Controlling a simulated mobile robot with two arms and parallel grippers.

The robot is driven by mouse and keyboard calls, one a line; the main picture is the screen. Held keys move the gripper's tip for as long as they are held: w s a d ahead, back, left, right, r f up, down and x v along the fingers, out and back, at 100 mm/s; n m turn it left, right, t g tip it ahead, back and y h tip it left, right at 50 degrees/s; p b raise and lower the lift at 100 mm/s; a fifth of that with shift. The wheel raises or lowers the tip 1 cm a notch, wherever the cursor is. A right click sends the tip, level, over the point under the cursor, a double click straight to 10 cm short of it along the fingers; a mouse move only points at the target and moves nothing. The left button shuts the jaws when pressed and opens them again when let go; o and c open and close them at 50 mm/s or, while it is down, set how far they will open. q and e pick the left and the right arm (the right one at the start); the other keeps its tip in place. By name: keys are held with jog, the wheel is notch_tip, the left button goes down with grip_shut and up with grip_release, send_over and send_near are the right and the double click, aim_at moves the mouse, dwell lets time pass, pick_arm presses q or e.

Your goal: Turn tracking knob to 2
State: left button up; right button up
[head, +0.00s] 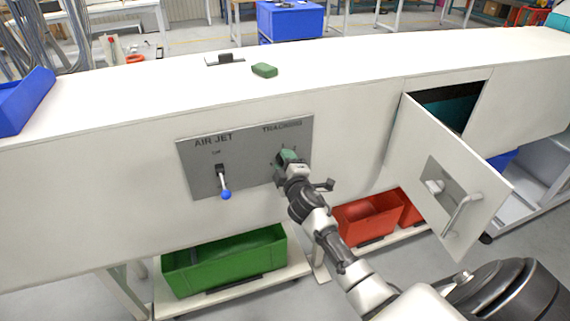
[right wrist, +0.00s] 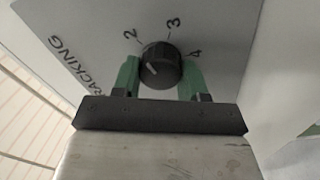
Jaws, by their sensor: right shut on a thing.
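The tracking knob (right wrist: 161,66) is round and black, with a white pointer mark. In the right wrist view the numbers 2, 3 and 4 show around its far side. The mark lies on the knob's left part and slants up and left, roughly toward the 2 side; I cannot tell its exact setting. My right gripper (head: 288,157) is at the panel under the TRACKING label. Its green fingers (right wrist: 160,78) are shut on the knob, one on each side. In the head view the gripper hides the knob. My left gripper is out of view.
The grey panel (head: 198,178) also bears an AIR JET lever (head: 223,182) with a blue ball end. An open door (head: 430,150) sticks out at right. A green crate (head: 225,262) and a red crate (head: 367,220) stand below. A green block (head: 264,70) lies on top.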

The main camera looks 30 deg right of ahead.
jog(key=shift+f+n, duration=0.1)
jog(key=shift+n, duration=1)
jog(key=o, duration=0.9)
jog(key=shift+o, duration=0.2)
jog(key=shift+s, duration=0.1)
jog(key=b+v, duration=0.1)
jog(key=v, duration=0.9)
jog(key=shift+s+b, duration=0.3)
jog(key=shift+s, duration=0.05)
jog(key=shift+a, duration=0.1)
